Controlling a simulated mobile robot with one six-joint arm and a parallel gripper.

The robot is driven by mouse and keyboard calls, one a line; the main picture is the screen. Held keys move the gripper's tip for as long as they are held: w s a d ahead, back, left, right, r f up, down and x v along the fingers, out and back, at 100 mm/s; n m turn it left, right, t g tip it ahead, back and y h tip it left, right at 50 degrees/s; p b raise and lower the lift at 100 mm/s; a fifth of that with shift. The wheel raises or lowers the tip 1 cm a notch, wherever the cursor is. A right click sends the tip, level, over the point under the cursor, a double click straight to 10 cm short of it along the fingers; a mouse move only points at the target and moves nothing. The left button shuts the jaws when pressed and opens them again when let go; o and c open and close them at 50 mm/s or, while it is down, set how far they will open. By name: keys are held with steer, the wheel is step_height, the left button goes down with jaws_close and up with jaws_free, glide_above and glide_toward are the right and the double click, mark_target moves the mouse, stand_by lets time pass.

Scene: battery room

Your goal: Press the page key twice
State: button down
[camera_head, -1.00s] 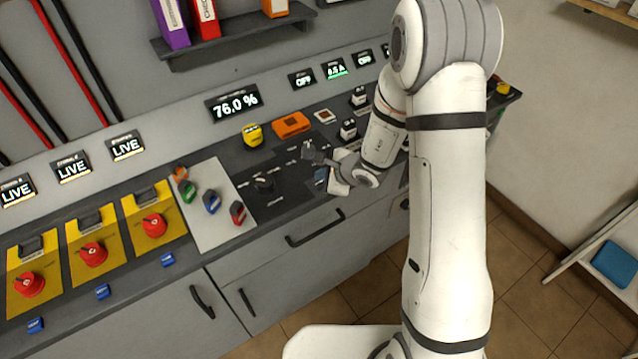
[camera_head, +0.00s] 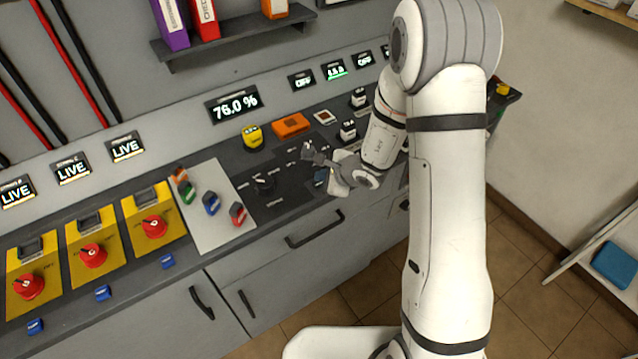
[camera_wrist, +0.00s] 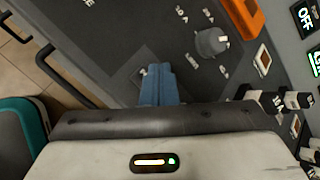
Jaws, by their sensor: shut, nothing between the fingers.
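My gripper (camera_head: 320,177) is low over the dark control panel (camera_head: 283,198), below the white wrist. In the wrist view its narrow blue-grey fingers (camera_wrist: 157,72) are together with nothing between them. Their tips are over a small dark square plate (camera_wrist: 128,74) with a pale mark beside the tips. This plate may be the page key, but no label on it is readable and the fingers cover part of it. I cannot tell whether the tips touch it.
A grey rotary knob (camera_wrist: 211,42) stands close to the fingers, right of them in the wrist view. An orange box (camera_head: 290,124), a yellow button (camera_head: 253,136) and black switches (camera_head: 348,130) stand behind. Coloured plugs (camera_head: 212,203) are at left. A drawer handle (camera_head: 314,230) juts from the front.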

mark_target(322, 186)
steer(key=shift+f+b, duration=0.9)
steer(key=shift+b, duration=0.75)
stand_by(1.1)
steer(key=shift+r, duration=0.15)
steer(key=shift+r+p, duration=0.3)
steer(key=shift+r, duration=0.4)
steer(key=shift+r+p, duration=1.4)
steer(key=shift+r, duration=1.15)
